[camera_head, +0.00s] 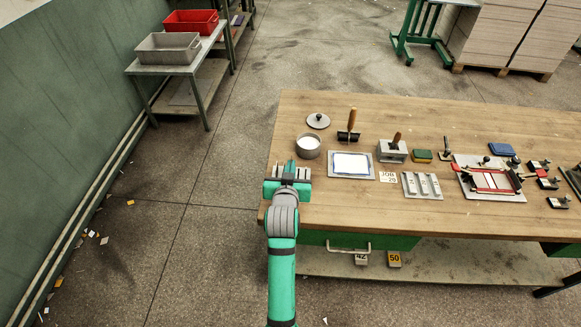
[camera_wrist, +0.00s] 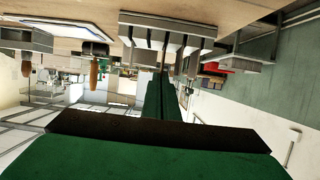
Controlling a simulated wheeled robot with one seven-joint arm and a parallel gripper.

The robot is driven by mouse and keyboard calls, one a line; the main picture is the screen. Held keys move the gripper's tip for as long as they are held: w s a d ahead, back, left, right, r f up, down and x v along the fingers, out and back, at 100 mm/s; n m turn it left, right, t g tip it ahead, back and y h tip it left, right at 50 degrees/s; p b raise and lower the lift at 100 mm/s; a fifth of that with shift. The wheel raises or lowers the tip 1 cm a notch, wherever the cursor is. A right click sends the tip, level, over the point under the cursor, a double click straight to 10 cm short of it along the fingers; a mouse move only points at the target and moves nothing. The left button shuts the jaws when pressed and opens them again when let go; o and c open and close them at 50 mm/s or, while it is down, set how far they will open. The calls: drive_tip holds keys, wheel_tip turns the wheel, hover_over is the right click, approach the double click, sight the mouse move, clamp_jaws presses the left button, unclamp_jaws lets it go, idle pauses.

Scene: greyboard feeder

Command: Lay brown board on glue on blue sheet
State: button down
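The blue sheet (camera_head: 333,163) lies on a grey plate left of the table's middle, its blue border showing around a white layer (camera_head: 351,163) that looks like glue. Its blue edge also shows at the upper left of the wrist view (camera_wrist: 33,20). I cannot make out a brown board in either view. My gripper (camera_head: 289,170) is over the table's left edge, left of the sheet, beside a pale slotted rack (camera_head: 305,173). The rack shows upside down in the wrist view (camera_wrist: 150,22).
A pot of white glue (camera_head: 308,147), its lid (camera_head: 318,120), a brush (camera_head: 349,130) and a grey block holder (camera_head: 392,152) stand around the sheet. A metal slotted plate (camera_head: 422,186) and a red-railed fixture (camera_head: 490,180) lie to the right. The table's back strip is clear.

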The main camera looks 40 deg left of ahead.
drive_tip(key=shift+f, duration=0.15)
drive_tip(key=c, duration=2.4)
unclamp_jaws()
drive_tip(key=shift+o, duration=0.2)
